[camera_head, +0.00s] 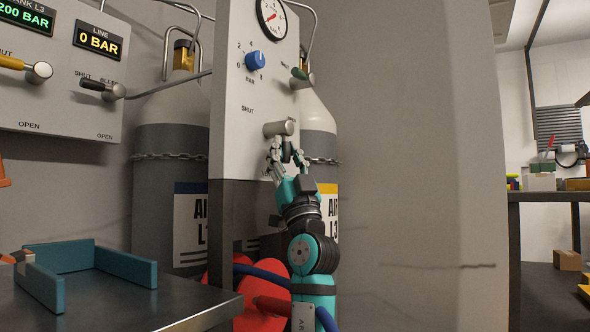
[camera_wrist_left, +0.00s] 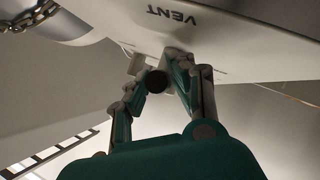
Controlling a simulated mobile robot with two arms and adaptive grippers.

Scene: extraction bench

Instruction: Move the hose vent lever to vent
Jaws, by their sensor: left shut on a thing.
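The grey hose vent lever (camera_head: 279,128) sits on the upright panel (camera_head: 230,150), below the word SHUT. In the left wrist view my left gripper (camera_wrist_left: 160,72) is shut, and a dark round end (camera_wrist_left: 156,81) shows between the fingers. It looks like part of the lever, mostly hidden by the fingers. The VENT label (camera_wrist_left: 172,16) shows on the panel beyond the fingers. My right gripper is not in view.
Above the lever are a blue knob (camera_head: 256,60), a green-handled valve (camera_head: 301,75) and a gauge (camera_head: 271,18). Gas cylinders (camera_head: 165,140) stand behind the panel. A metal bench (camera_head: 150,300) with a teal holder (camera_head: 125,265) is at lower left. A red hose reel (camera_head: 220,268) sits below the panel.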

